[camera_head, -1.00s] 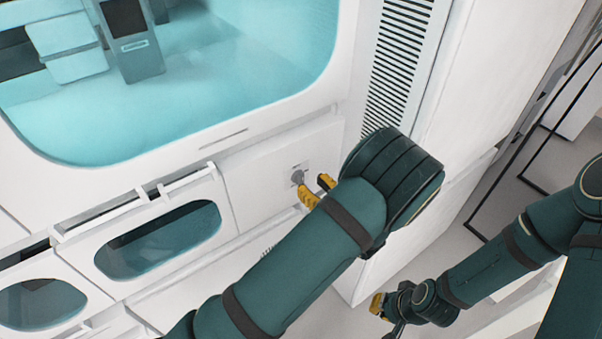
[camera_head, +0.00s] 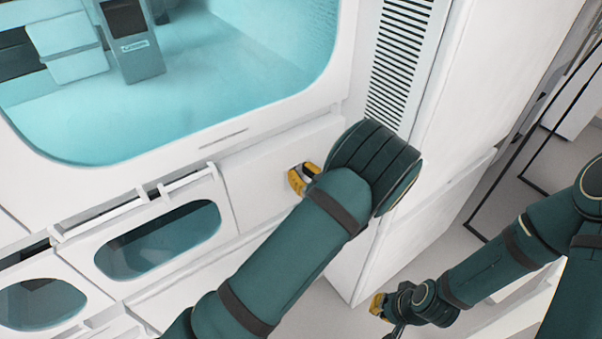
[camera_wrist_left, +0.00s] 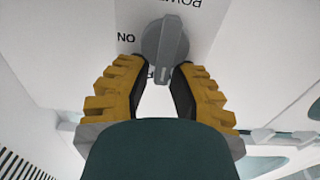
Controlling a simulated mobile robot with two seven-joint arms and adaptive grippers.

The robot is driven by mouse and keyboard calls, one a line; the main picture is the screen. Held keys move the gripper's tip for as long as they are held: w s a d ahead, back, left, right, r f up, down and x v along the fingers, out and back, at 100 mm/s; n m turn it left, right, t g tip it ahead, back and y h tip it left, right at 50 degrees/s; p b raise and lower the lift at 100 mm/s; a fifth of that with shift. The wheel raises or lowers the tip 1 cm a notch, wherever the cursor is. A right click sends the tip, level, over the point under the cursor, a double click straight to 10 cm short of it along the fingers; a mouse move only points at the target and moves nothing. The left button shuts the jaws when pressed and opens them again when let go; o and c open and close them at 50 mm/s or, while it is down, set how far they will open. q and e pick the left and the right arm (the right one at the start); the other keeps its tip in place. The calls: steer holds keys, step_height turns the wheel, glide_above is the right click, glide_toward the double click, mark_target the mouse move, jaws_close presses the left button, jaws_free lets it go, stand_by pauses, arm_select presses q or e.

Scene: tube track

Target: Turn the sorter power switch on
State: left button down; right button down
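The sorter power switch (camera_wrist_left: 165,48) is a grey rotary knob on a white panel, seen upside down in the left wrist view. Its bar runs nearly vertically there, its lower end towards my gripper. In the head view my left gripper (camera_head: 303,178) is at the panel and hides the knob. My right gripper (camera_head: 379,305) hangs low at the right, its fingers too small to read.
The white panel (camera_head: 262,180) sits below a large teal window (camera_head: 200,90). A drawer with a handle bar (camera_head: 150,197) is left of it. A vented column (camera_head: 400,60) stands to the right. Open floor lies lower right.

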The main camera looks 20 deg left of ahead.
mark_target(307, 177)
arm_select(q)
steer(key=shift+f+m, duration=0.15)
steer(key=shift+m, duration=0.15)
steer(key=m, duration=0.1)
steer(key=m+p, duration=0.1)
steer(key=m, duration=0.1)
steer(key=shift+w+d+f+m, duration=0.15)
steer(key=shift+w+d+m, duration=0.1)
steer(key=shift+m, duration=0.05)
steer(key=f+m+p, duration=0.1)
steer(key=m, duration=0.8)
steer(key=w+f+m+p, duration=0.1)
steer(key=m, duration=0.3)
steer(key=shift+w+d+f+m+p, duration=0.1)
steer(key=shift+d+f+m+p, duration=0.2)
steer(key=shift+d+f, duration=0.1)
steer(key=shift+r, duration=0.1)
